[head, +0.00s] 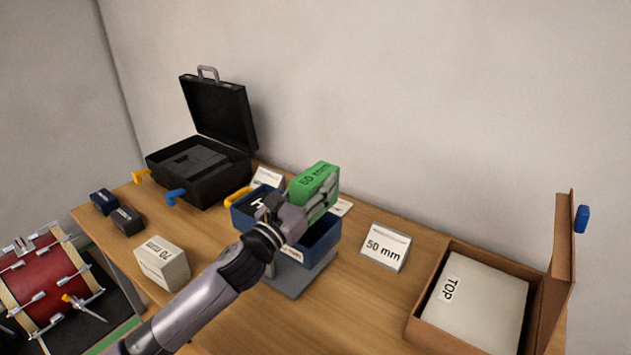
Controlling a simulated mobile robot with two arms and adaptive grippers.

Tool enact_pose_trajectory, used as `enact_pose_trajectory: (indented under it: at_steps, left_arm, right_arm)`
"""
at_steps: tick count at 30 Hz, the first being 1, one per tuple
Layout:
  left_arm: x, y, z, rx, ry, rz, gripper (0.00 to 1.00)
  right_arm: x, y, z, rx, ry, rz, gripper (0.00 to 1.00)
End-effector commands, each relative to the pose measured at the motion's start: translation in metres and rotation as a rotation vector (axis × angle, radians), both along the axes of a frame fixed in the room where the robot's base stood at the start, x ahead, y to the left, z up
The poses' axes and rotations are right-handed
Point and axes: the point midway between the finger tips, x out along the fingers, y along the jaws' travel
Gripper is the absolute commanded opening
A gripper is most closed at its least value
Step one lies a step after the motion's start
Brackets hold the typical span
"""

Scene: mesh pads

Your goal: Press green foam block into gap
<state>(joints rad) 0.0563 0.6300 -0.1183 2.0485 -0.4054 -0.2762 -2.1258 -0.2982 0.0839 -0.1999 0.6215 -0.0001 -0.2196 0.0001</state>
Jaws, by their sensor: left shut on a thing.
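A green foam block marked "50 mm" (315,180) is in the middle of the head view. My left gripper (308,205) is shut on it and holds it above the right part of a blue open box (322,250). The block is tilted in the view, and the gripper hides its lower part. The box stands on a grey plate (296,279) on the wooden table. My left gripper and wrist hide much of the box's inside, so the gap cannot be made out clearly. My right gripper is not in view.
A card reading "50 mm" (386,248) stands right of the box. A cardboard box (420,335) with a pale "TOP" slab is at the right. A white "70 mm" block (162,264) and an open black case (216,185) are at the left.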

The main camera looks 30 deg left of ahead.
Motion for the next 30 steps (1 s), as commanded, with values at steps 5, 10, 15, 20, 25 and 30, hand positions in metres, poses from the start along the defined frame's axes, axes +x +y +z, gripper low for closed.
enact_pose_trajectory:
  at_steps: [5, 10, 15, 20, 25, 30]
  left_arm:
    - [0.0, 0.0, -0.021, 0.0, 0.0, 0.0, 0.15]
    - [0.0, 0.0, -0.03, -0.001, 0.0, 0.0, 0.15]
    - [0.0, 0.0, -0.033, -0.001, 0.0, 0.0, 0.15]
    - [0.0, 0.0, -0.033, 0.0, 0.0, 0.0, 0.15]
    - [0.0, 0.0, -0.033, 0.0, 0.0, 0.0, 0.15]
    - [0.0, 0.0, -0.033, 0.0, 0.0, 0.0, 0.15]
  right_arm:
    - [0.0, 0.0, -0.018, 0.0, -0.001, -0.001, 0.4]
    - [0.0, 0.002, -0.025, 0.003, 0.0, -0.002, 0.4]
    - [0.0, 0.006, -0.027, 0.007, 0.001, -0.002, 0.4]
    - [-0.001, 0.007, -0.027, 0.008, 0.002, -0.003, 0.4]
    - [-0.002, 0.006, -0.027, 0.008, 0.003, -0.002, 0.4]
    - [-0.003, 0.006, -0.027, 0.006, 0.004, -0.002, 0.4]
